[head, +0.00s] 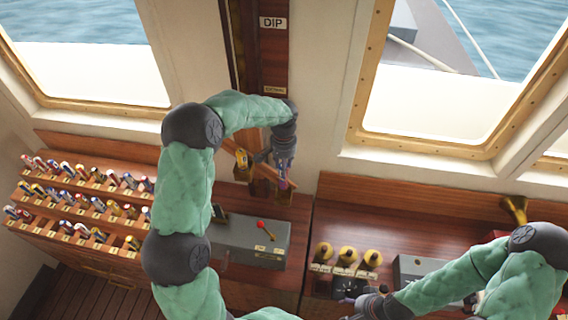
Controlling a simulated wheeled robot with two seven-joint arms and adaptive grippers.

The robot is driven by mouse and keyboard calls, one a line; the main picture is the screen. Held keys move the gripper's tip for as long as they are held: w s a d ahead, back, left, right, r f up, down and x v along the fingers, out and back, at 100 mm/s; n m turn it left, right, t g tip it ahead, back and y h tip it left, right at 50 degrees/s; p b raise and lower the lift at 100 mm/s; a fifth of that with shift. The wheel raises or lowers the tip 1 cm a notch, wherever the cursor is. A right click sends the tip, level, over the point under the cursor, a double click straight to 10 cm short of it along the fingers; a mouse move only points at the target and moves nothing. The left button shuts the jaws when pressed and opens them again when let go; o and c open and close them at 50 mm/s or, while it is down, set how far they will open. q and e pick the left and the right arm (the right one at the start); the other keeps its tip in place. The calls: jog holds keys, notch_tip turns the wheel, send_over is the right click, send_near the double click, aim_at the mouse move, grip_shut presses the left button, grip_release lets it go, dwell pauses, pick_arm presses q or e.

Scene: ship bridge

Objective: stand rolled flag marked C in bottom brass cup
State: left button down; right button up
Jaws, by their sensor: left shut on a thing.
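My left gripper (283,170) is shut on a thin rolled flag (284,184), of which only a small pink-purple end shows below the fingers. Its letter cannot be read. The gripper points down in front of the dark wooden board marked DIP (272,55). Brass cups (262,188) stand low by the board, just under and left of the gripper. I cannot tell whether the flag's end is inside a cup or in front of it.
A stepped wooden rack (80,205) with several rolled flags stands at the left. A grey box (250,240) with a red-knobbed lever lies below the left gripper.

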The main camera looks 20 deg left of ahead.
aim_at(284, 180)
pick_arm(q)
jog(key=shift+f+b, duration=0.65)
jog(key=shift+f, duration=0.8)
jog(key=shift+f+b, duration=1.9)
jog(key=shift+f, duration=0.85)
jog(key=c, duration=0.8)
grip_release()
jog(key=shift+o, duration=0.2)
notch_tip(284, 180, up, 12)
jog(key=shift+r, duration=0.1)
